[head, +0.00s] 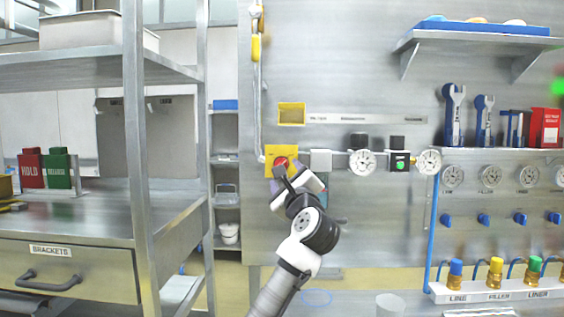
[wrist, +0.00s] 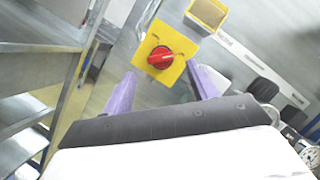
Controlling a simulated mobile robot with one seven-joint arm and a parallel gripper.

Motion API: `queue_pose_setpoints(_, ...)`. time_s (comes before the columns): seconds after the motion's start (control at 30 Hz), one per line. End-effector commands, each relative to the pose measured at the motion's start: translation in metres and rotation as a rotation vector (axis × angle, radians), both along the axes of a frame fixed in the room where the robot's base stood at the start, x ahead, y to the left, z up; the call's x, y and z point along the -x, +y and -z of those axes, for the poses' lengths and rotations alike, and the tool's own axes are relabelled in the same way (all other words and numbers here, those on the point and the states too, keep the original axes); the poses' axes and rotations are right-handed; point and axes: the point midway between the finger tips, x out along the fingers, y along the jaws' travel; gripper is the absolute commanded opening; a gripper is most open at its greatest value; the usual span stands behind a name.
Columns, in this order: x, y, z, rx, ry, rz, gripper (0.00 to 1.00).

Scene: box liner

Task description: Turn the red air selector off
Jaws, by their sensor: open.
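The red air selector (wrist: 161,57) is a round red knob on a yellow square plate (wrist: 172,36), fixed to the metal wall panel. In the wrist view its raised grip bar lies nearly level, tilted slightly. In the head view the red selector (head: 280,163) is partly covered by my gripper (head: 285,176). In the wrist view my gripper (wrist: 160,88) has its two purple fingers apart, one to each lower side of the knob, with nothing between them. Whether the fingers touch the plate cannot be told.
A yellow-framed box (head: 291,113) is on the panel above the selector. A pipe with round gauges (head: 362,162) runs to the right. A metal shelf rack (head: 140,200) stands at left. A white block with coloured caps (head: 495,290) is at lower right.

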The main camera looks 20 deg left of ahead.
Motion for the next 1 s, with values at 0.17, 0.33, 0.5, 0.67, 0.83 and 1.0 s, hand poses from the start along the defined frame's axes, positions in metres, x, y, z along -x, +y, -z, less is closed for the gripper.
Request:
queue_pose_setpoints(0.17,-0.027,0.017,-0.012,0.0,0.002,-0.002,0.59)
queue_pose_setpoints(0.33,-0.041,0.026,-0.016,-0.001,-0.001,0.001,0.59)
queue_pose_setpoints(0.5,-0.046,0.029,-0.016,-0.001,-0.001,0.001,0.59)
queue_pose_setpoints(0.67,-0.046,0.029,-0.016,-0.001,-0.001,0.001,0.59)
queue_pose_setpoints(0.83,-0.046,0.029,-0.016,0.0,-0.001,0.001,0.45)
queue_pose_setpoints(1.0,-0.046,0.029,-0.016,0.0,-0.001,0.001,0.23)
